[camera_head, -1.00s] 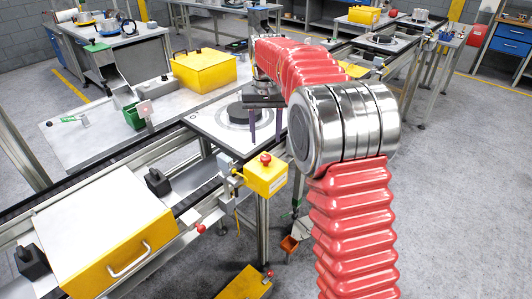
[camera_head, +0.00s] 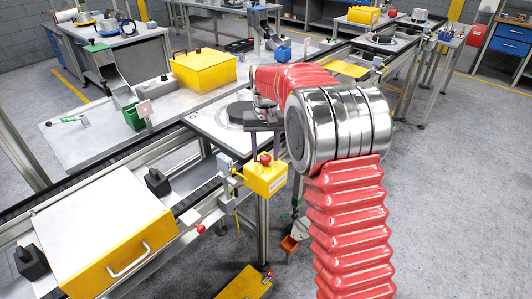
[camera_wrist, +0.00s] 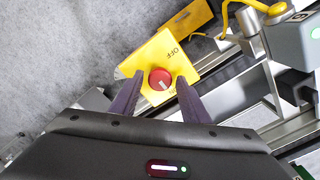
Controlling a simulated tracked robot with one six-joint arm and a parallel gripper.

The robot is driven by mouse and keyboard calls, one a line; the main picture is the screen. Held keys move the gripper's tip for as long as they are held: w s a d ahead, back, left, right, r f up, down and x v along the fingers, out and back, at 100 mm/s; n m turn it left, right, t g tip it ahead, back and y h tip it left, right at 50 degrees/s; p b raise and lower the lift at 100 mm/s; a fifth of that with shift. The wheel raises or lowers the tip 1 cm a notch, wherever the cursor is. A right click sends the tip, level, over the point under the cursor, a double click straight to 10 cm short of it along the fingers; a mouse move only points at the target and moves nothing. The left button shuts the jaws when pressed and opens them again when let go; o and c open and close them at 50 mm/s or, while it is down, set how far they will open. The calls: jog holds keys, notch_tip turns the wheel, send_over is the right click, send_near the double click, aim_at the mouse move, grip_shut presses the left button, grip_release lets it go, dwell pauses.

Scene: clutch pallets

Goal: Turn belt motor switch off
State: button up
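The belt motor switch is a yellow box (camera_head: 266,181) with a red knob (camera_head: 265,158) on top, at the conveyor's front side in the head view. In the wrist view, the red knob (camera_wrist: 159,79) sits on the yellow face, with OFF lettered on the upper side and ON, partly hidden, at the lower right. A pale mark on the knob lies toward its lower right. My gripper (camera_wrist: 160,76) is open, its two dark fingers on either side of the knob with gaps between. In the head view, my gripper (camera_head: 264,150) is just above the box.
A conveyor frame with a round-plate pallet (camera_head: 240,113) runs behind the switch. A yellow-fronted box with a handle (camera_head: 130,258) stands at lower left. Another yellow box (camera_head: 242,284) is low beneath. A yellow cable (camera_wrist: 232,14) runs near the switch.

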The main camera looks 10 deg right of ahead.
jog(key=c, duration=0.7)
jog(key=shift+d, duration=0.15)
jog(key=shift+c, duration=0.7)
